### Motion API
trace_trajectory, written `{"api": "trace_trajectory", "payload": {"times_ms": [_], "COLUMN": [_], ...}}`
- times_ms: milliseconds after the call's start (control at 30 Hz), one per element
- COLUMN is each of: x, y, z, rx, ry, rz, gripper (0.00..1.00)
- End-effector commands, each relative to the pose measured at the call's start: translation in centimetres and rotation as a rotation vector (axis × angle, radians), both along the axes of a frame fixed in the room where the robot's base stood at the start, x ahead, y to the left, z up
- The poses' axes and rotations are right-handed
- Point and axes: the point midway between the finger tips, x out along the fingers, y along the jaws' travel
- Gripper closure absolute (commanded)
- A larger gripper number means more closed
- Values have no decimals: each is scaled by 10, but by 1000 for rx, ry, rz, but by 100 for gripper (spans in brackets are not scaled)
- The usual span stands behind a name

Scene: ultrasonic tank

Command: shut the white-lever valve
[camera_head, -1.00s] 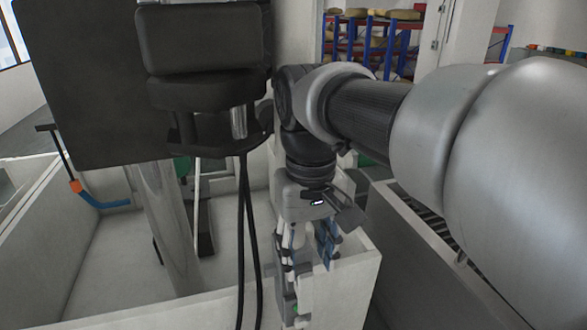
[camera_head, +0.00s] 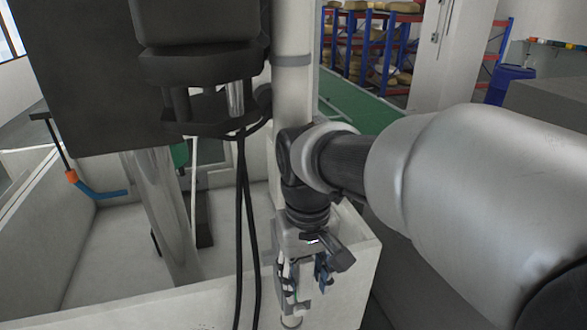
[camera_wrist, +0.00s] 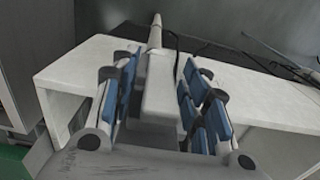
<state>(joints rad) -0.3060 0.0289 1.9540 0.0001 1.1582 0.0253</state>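My gripper (camera_head: 303,285) points down at the front right corner of the white tank (camera_head: 372,270). In the wrist view its blue-padded fingers (camera_wrist: 160,95) stand apart, with a gap on each side. A pale, elongated piece (camera_wrist: 160,85) lies between and beyond them, with a thinner stem running away from me. It may be the white lever, but I cannot be sure. I see no clear contact with the pads. In the head view a small round fitting (camera_head: 291,321) shows just below the fingers. The rest of the valve is hidden behind my gripper.
A black T-shaped rod with an orange joint and blue end (camera_head: 98,192) stands over the tank's left side. Black cables (camera_head: 244,220) hang left of my gripper. Shelving (camera_head: 370,45) stands far back, with a blue barrel (camera_head: 508,85) at right.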

Motion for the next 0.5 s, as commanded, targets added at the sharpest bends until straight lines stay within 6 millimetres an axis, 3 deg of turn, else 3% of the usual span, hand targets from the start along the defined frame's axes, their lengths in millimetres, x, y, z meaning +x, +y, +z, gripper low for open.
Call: {"api": "trace_trajectory", "payload": {"times_ms": [500], "x": [0], "y": [0], "z": [0], "rx": [0], "ry": [0], "rz": [0], "gripper": [95]}}
